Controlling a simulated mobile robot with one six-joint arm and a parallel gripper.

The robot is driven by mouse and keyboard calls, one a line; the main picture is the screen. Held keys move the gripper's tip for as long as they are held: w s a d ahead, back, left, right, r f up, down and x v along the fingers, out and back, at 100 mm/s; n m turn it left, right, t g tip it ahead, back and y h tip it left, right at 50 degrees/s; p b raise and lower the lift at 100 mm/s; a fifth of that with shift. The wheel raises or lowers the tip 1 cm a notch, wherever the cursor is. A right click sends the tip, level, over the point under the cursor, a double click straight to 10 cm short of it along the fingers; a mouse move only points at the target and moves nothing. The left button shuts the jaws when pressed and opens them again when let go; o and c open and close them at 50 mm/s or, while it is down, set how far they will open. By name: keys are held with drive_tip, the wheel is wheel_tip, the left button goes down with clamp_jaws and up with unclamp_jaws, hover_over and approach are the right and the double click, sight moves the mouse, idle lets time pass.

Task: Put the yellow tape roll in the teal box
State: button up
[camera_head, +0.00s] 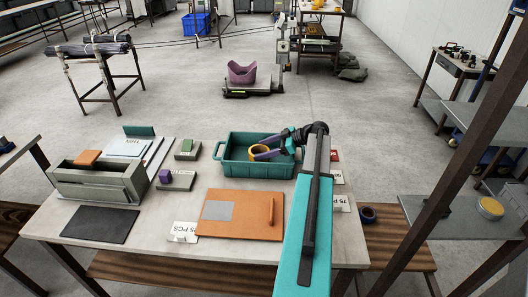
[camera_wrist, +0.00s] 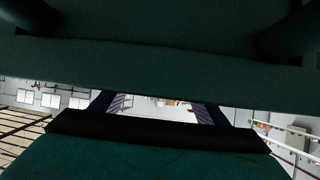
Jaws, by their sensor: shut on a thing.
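The teal box (camera_head: 250,171) stands at the back of the worktable, right of its middle. I cannot tell whether the roll touches the box floor. In the wrist view the two fingers (camera_wrist: 160,108) show apart behind dark parts of the gripper, and the roll cannot be made out.
My teal arm crosses the table's right side. An orange board (camera_head: 240,228) lies in front. A dark blue roll (camera_head: 368,214) lies on the right bench.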

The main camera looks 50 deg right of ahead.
drive_tip(key=shift+f, duration=0.7)
drive_tip(key=shift+f, duration=0.1)
drive_tip(key=o, duration=1.1)
drive_tip(key=shift+o, duration=0.2)
drive_tip(key=shift+s+d+r, duration=0.3)
drive_tip(key=shift+s+d, duration=0.05)
drive_tip(key=shift+s, duration=0.15)
drive_tip(key=b+v, duration=0.3)
drive_tip(key=v, duration=0.7)
drive_tip(key=shift+s+r, duration=0.2)
drive_tip(key=shift+s, duration=0.1)
drive_tip(key=shift+d, duration=0.2)
